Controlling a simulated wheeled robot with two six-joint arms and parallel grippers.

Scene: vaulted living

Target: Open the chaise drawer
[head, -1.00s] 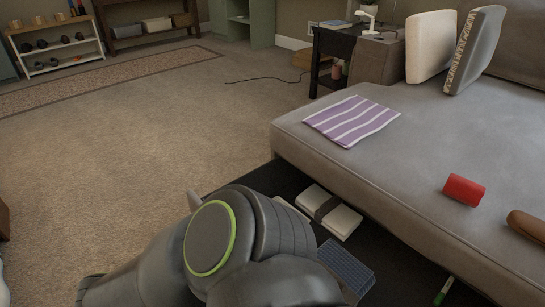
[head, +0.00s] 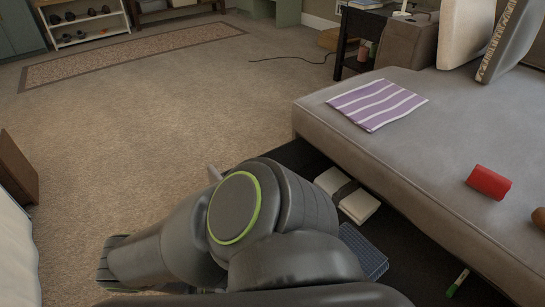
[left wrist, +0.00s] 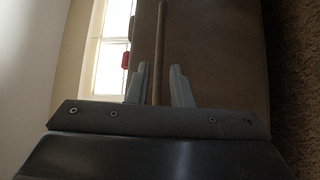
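The grey chaise (head: 430,160) stands at the right of the head view. Its dark drawer (head: 410,232) is pulled out from under the seat. It holds a white folded item with a dark band (head: 358,205), a blue item (head: 364,252) and a green-and-white marker (head: 457,283). My left arm covers the drawer's front. In the left wrist view, a thin wooden bar handle (left wrist: 161,50) runs along a brown panel (left wrist: 220,60). My left gripper (left wrist: 160,80) has its fingers on either side of the bar, with gaps visible. My right gripper is not in view.
A purple striped cloth (head: 377,104) and a red object (head: 489,182) lie on the chaise. A dark side table (head: 350,40) stands behind it. Open carpet (head: 150,130) lies to the left. A brown piece (head: 18,168) stands at the left edge.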

